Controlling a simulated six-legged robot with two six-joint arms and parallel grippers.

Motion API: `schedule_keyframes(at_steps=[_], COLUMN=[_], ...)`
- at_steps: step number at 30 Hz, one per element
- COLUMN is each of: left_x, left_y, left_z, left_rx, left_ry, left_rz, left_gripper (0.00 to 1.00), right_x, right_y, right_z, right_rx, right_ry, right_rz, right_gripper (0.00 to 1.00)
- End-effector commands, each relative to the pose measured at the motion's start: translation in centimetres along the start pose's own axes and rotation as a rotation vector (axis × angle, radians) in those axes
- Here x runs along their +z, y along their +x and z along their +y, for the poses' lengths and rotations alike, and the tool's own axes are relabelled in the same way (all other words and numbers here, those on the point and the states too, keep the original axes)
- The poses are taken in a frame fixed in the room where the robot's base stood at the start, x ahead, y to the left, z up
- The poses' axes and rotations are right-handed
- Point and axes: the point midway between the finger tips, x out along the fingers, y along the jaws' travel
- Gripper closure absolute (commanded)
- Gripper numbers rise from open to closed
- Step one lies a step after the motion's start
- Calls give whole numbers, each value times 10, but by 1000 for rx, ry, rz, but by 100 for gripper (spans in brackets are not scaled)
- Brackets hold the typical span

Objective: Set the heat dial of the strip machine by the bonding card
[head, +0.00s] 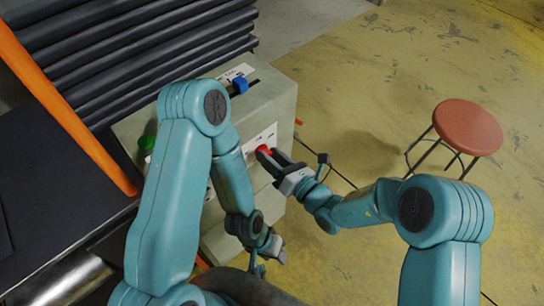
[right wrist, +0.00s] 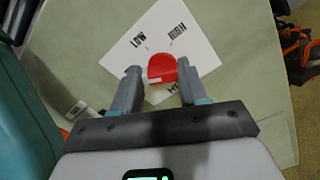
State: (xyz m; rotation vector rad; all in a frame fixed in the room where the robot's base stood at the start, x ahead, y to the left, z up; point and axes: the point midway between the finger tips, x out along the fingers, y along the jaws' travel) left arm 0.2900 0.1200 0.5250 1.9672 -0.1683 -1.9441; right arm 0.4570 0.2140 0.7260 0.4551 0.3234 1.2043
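The strip machine (head: 288,100) is a pale grey-green box. On its side face is a red heat dial (head: 263,150), on a white plate. In the right wrist view the dial (right wrist: 162,67) sits on the plate (right wrist: 190,30), marked LOW and HIGH; a third word is partly hidden. My right gripper (head: 270,157) is at the dial. In its wrist view its fingers (right wrist: 158,72) are apart, one on each side of the dial, with gaps visible. My left gripper (head: 262,264) hangs low in front of the machine; its fingers are too small to judge. I cannot identify the bonding card.
A blue knob (head: 240,85) in a slot and a white label (head: 236,72) are on the machine's top. A green button (head: 146,142) is at its left. Black rolls (head: 140,50) and an orange bar (head: 70,115) stand left. A red stool (head: 468,127) stands on open yellow floor.

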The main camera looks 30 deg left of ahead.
Motion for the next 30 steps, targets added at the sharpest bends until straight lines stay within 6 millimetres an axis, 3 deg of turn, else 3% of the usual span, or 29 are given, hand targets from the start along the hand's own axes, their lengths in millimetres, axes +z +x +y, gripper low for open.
schedule_keyframes(at_steps=[14, 30], left_x=[0, 1], left_y=[-6, -32], left_z=[2, 12], left_rx=[0, 0], left_ry=[0, 0], left_rz=[0, 0], left_gripper=[57, 57], right_x=[1, 2], right_y=[0, 0], right_z=[1, -2], right_rx=[1, 1], right_ry=[78, 540], right_rz=[2, 1], right_gripper=[87, 87])
